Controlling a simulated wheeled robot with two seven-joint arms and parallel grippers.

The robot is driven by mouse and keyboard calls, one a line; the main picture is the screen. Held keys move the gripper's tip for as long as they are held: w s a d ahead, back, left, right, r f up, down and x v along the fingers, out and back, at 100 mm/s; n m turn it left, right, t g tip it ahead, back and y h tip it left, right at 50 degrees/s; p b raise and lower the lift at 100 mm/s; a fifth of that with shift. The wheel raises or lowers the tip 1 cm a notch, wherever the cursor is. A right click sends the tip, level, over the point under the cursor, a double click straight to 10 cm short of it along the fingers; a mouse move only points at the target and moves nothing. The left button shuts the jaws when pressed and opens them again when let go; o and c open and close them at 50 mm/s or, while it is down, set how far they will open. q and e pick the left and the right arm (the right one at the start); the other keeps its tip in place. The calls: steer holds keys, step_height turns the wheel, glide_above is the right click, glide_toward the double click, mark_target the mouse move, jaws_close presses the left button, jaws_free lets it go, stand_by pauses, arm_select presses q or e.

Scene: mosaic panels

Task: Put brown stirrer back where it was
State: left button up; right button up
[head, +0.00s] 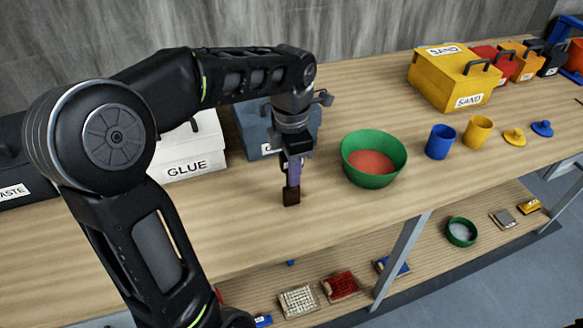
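My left gripper (292,168) points down over the wooden table, in front of the blue-grey box and left of the green bowl. It appears shut on the brown stirrer (291,198), which hangs upright below it with its dark brown end near the tabletop. A purple strip shows between the gripper and that end. I cannot tell whether the stirrer touches the table. The fingers and stirrer's upper part are small and partly hidden. My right gripper is not in view.
The green bowl (374,145) holds orange-red material. A blue cup (440,142) and yellow cup (477,132) stand right of it. A white GLUE box (188,150) and blue-grey box (262,145) stand behind my gripper. A yellow SAND box (450,82) stands farther right. A lower shelf holds several small items.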

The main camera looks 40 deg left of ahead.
arm_select(q)
steer(key=o, duration=0.3)
steer(key=shift+o, duration=0.2)
steer(key=shift+r, duration=0.15)
steer(key=shift+r, duration=0.15)
step_height(320, 180, up, 5)
steer(key=shift+r, duration=0.2)
step_height(320, 180, up, 6)
steer(key=p, duration=0.4)
steer(key=shift+f, duration=0.25)
steer(key=shift+r+p, duration=0.45)
